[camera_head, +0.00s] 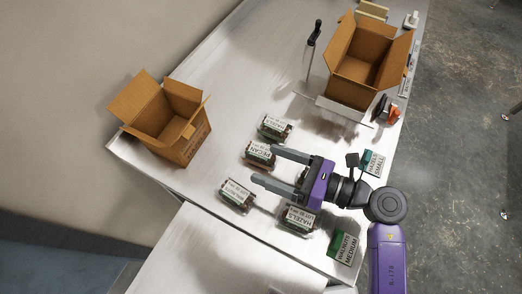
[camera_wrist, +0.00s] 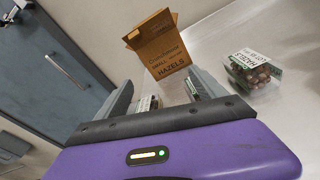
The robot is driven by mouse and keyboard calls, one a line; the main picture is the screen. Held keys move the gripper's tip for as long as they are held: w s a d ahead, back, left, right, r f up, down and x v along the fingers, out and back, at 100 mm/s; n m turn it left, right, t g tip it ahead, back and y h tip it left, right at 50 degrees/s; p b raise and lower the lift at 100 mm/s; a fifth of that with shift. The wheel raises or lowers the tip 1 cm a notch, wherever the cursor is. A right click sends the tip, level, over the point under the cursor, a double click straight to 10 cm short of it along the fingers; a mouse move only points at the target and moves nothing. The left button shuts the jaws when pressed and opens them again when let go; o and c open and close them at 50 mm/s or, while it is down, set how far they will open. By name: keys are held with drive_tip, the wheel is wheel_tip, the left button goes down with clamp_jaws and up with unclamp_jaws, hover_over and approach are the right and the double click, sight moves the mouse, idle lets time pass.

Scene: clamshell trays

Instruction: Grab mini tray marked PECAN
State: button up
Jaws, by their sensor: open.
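The mini tray marked PECAN (camera_head: 259,153) is a clear clamshell with a white label, lying on the white table in the head view. My gripper (camera_head: 264,166) is open, its two grey fingers pointing left. The upper finger's tip is close beside the PECAN tray; I cannot tell whether they touch. In the wrist view my gripper (camera_wrist: 158,82) shows apart fingers with part of a clamshell tray (camera_wrist: 147,104) low between them. Its label is unreadable there, and my gripper body hides most of it.
HAZELS trays lie above (camera_head: 275,128) and below (camera_head: 297,218); another tray (camera_head: 236,194) lies lower left. A HAZELS tray (camera_wrist: 250,72) shows at right in the wrist view. Open cardboard boxes stand left (camera_head: 180,130) and at the back (camera_head: 358,75). Green cards (camera_head: 343,247) lie right.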

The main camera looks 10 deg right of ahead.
sight(254, 149)
drive_tip(key=w+d+f+n, duration=0.1)
drive_tip(key=w+f+n+g+h, duration=0.1)
drive_tip(key=w, duration=0.1)
drive_tip(key=w+d+f+n+g+h, duration=0.1)
drive_tip(key=shift+w+d+n, duration=0.3)
drive_tip(key=shift+n, duration=0.1)
drive_tip(key=shift+f+p+x, duration=0.2)
drive_tip(key=shift+p+x, duration=0.4)
drive_tip(key=shift+x, duration=1.3)
drive_tip(key=shift+f+p+x, duration=0.15)
drive_tip(key=shift+p+x, duration=0.4)
drive_tip(key=shift+x, duration=1.35)
drive_tip(key=shift+s+d, duration=0.1)
drive_tip(key=c, duration=1.5)
drive_tip(key=shift+r, duration=0.1)
drive_tip(key=shift+c, duration=0.2)
